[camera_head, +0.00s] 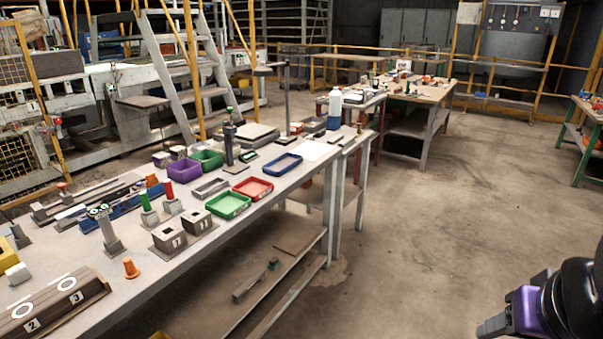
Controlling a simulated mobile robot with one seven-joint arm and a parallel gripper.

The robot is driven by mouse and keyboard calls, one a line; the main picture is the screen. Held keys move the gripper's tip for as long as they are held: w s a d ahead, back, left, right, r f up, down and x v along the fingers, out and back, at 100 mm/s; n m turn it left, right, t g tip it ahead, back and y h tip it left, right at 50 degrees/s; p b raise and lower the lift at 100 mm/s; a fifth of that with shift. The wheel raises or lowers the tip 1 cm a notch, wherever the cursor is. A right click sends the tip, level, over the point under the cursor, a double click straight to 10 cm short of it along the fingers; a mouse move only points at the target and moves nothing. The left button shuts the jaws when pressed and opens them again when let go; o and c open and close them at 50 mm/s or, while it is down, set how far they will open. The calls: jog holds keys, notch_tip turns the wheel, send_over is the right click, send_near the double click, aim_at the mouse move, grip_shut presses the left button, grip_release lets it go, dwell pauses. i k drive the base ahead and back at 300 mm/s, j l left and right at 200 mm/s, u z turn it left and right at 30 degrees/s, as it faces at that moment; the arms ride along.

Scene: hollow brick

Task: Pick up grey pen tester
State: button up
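I cannot tell for sure which object is the grey pen tester, as the items on the long workbench (215,240) are small at this distance. A slim dark grey upright piece with a green top (229,142) stands behind the trays. A grey upright piece with a green-marked head (106,230) stands on the bench's left part. Part of my arm, black and purple, shows at the lower right edge, apart from the bench.
A blue-and-white bottle (334,110) stands farther back. The concrete floor (440,220) right of the bench is clear.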

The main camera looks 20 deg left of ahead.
aim_at(100, 213)
jog(key=u, duration=2.15)
